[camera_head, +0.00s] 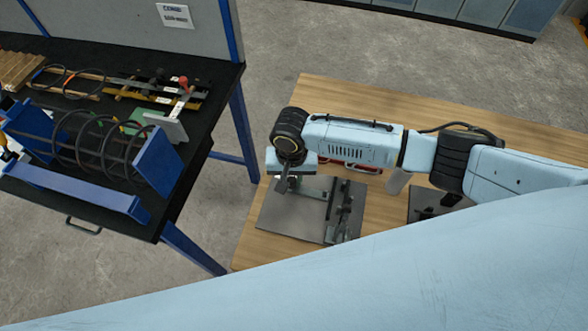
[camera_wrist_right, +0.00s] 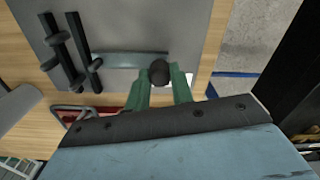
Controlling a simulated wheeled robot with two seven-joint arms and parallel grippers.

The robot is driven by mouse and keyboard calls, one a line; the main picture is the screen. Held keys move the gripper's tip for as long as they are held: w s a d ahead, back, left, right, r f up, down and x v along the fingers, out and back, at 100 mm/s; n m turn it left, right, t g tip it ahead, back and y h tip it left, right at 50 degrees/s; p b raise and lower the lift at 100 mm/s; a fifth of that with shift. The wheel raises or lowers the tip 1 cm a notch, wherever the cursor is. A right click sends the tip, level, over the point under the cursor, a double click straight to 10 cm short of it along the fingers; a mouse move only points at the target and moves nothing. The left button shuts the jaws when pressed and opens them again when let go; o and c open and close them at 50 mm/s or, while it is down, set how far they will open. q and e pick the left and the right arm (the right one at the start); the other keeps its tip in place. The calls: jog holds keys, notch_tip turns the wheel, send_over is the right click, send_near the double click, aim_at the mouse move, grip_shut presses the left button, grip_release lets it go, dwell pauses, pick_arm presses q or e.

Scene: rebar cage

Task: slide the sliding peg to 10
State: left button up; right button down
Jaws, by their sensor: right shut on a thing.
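My right gripper (camera_head: 286,186) is over the left part of a grey metal plate (camera_head: 285,221) on the wooden table. In the right wrist view, its green fingers (camera_wrist_right: 162,84) are shut on a dark round knob (camera_wrist_right: 159,71), which seems to be the top of the sliding peg. A flat grey-green bar (camera_wrist_right: 122,60) runs from the knob toward dark rods (camera_wrist_right: 73,55) on the plate. The peg's lower part is hidden, and no scale number is legible. My left gripper is not in view.
A second dark plate (camera_head: 425,204) lies to the right on the wooden table (camera_head: 330,95). A red-handled item (camera_head: 360,168) is behind my right arm. A blue-framed bench (camera_head: 228,75) at left holds a coil cage (camera_head: 100,145) and tools. Floor separates bench and table.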

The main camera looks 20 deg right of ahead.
jog(key=shift+d, duration=0.25)
jog(key=c, duration=1.2)
grip_release()
jog(key=shift+s+d, duration=0.1)
jog(key=shift+s, duration=0.05)
jog(key=shift+r, duration=0.15)
notch_tip(320, 180, up, 13)
jog(key=shift+p, duration=0.3)
